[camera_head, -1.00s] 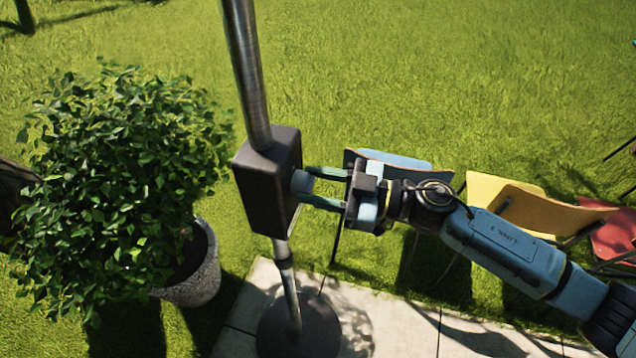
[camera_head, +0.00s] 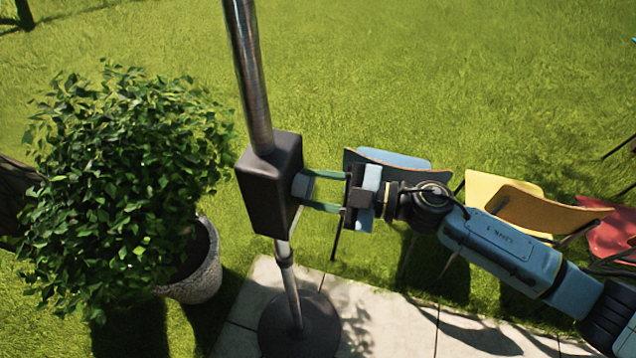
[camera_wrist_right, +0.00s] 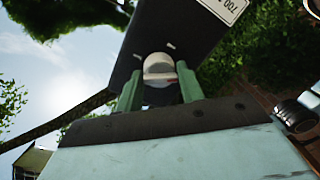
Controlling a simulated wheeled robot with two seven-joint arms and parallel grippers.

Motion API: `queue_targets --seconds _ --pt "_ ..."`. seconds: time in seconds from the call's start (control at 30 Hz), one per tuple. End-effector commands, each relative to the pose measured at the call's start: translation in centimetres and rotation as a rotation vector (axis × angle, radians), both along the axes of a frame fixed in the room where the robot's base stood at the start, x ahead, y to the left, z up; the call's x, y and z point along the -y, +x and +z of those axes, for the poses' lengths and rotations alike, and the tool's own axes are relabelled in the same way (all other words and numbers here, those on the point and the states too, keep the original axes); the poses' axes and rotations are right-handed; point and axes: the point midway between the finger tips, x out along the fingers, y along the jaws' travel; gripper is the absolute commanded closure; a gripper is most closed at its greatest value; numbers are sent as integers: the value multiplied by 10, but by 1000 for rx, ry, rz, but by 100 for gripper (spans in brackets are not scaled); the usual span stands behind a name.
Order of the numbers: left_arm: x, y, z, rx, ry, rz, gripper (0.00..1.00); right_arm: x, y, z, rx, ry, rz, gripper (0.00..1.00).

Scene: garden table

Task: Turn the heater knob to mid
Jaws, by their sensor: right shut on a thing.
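The heater's dark control box (camera_head: 270,185) sits on a steel pole (camera_head: 250,80) in the head view. Its pale grey round knob (camera_head: 302,185) is on the box's right face. My right gripper (camera_head: 312,190) comes in from the right, its two green fingers shut on the knob. In the right wrist view the knob (camera_wrist_right: 159,70) shows between the green fingers (camera_wrist_right: 160,88), with small pale marks on the box (camera_wrist_right: 185,35) around it. Part of the knob is hidden by the fingers. My left gripper is not in view.
A leafy bush in a stone pot (camera_head: 200,270) stands left of the heater. The round heater base (camera_head: 300,325) rests on paving slabs (camera_head: 400,325). Blue, yellow (camera_head: 490,190) and red chairs stand behind my right arm. Open lawn lies beyond.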

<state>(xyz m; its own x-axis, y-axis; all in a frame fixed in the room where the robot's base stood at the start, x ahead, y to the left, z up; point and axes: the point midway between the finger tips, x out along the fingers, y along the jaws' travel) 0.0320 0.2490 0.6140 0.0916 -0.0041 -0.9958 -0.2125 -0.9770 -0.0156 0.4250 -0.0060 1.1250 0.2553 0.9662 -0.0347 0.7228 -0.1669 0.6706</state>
Motion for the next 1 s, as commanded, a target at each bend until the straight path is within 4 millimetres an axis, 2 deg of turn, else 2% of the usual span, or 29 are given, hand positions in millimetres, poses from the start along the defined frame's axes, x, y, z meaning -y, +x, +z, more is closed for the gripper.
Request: queue_targets --seconds 0.43,1.0 --pt "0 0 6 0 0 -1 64 0 1 4 407 -128 -2 85" --pt "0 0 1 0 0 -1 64 0 0 5 867 -276 -2 85"
